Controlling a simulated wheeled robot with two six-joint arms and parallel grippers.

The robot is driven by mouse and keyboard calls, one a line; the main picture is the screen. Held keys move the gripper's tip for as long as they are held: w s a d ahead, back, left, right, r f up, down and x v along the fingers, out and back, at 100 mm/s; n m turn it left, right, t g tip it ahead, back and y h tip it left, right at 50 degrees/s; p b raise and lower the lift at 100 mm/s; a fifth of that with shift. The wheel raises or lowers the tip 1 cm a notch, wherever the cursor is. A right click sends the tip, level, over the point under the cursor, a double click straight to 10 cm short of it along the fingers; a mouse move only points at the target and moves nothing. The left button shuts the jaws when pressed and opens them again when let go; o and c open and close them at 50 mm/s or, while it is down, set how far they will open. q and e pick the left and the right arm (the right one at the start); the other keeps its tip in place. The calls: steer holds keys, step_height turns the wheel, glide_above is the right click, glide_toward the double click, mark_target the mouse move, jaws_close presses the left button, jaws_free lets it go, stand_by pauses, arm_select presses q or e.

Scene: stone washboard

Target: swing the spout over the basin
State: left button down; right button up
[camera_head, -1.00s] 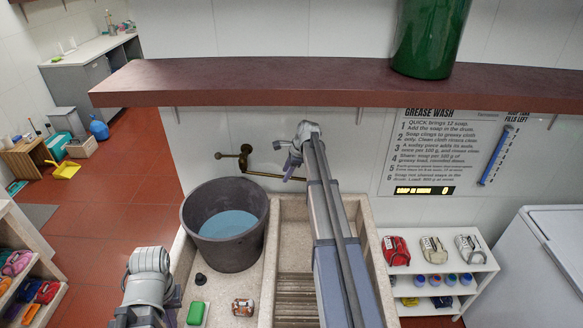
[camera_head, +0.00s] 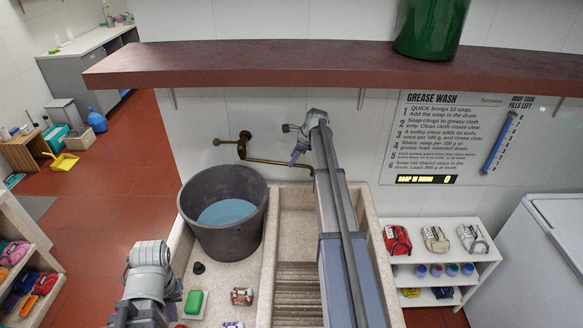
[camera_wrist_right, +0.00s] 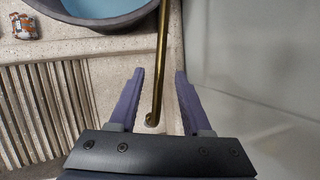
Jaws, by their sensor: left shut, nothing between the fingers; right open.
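The spout (camera_head: 275,161) is a thin brass pipe running right from a brass wall fitting (camera_head: 241,145). In the right wrist view the spout (camera_wrist_right: 160,62) runs down between the two purple fingers of my right gripper (camera_wrist_right: 160,92), which is open with a gap on each side. The stone basin (camera_head: 295,215), with a ribbed washboard slope, lies below and in front of the spout. My left gripper (camera_head: 172,298) is low at the left front, shut and empty.
A grey tub (camera_head: 222,240) of blue water stands left of the basin. A red-brown shelf (camera_head: 300,62) crosses above the spout.

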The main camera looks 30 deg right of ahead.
steer(key=b+x, duration=0.1)
steer(key=x, duration=0.1)
steer(key=shift+f, duration=0.25)
steer(key=shift+w, duration=0.1)
steer(key=shift+r, duration=0.1)
jaws_close()
steer(key=shift+a, duration=0.1)
stand_by(1.0)
